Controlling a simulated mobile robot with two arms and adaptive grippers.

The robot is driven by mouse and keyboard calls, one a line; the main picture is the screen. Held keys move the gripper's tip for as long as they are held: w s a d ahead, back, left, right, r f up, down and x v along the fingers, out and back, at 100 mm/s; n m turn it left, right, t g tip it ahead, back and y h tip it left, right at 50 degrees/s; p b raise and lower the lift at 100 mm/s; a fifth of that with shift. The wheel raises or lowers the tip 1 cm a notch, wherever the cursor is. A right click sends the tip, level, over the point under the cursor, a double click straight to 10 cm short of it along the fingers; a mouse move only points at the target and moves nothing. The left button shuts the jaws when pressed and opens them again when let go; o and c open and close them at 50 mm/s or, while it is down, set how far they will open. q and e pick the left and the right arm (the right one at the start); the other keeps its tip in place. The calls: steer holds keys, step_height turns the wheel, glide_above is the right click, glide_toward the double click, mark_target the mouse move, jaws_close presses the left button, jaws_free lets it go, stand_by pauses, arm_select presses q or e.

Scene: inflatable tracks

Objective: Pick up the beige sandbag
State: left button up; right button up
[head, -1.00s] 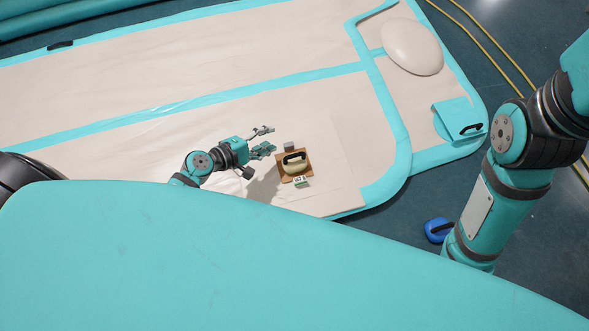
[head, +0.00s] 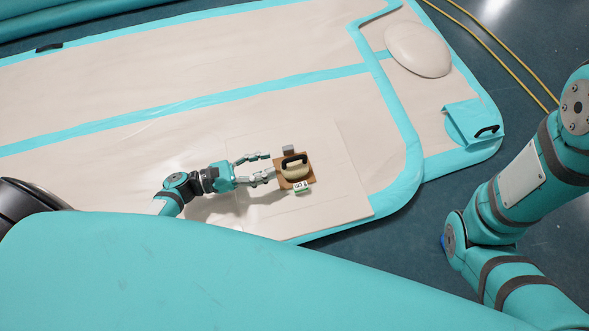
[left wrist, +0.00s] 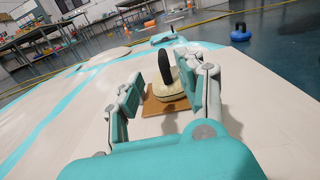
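The beige sandbag (head: 293,172), a small rounded bag with a black handle on top, sits on a brown square board on the pale mat. My left gripper (head: 266,166) is open just to the left of the sandbag, its two fingers pointing at it. In the left wrist view, the sandbag (left wrist: 169,93) shows between and beyond the open fingers, its black handle standing up. The right finger hides part of it. I see no contact. My right gripper is out of view; only part of my right arm shows.
The inflatable mat (head: 200,60) with turquoise edges is mostly clear. A blue weight (left wrist: 240,33) stands on the floor in the left wrist view.

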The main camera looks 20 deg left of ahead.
mark_target(295, 157)
arm_select(q)
steer(key=x, duration=0.3)
steer(key=shift+b, duration=0.4)
steer(key=b+x, duration=0.3)
steer(key=x, duration=0.1)
steer(key=shift+s+d, duration=0.1)
steer(key=shift+s, duration=0.1)
steer(key=shift+w+d+r+b, duration=0.1)
steer(key=shift+w+d+b, duration=0.25)
steer(key=shift+d, duration=0.15)
jaws_close()
steer(key=shift+r, duration=0.1)
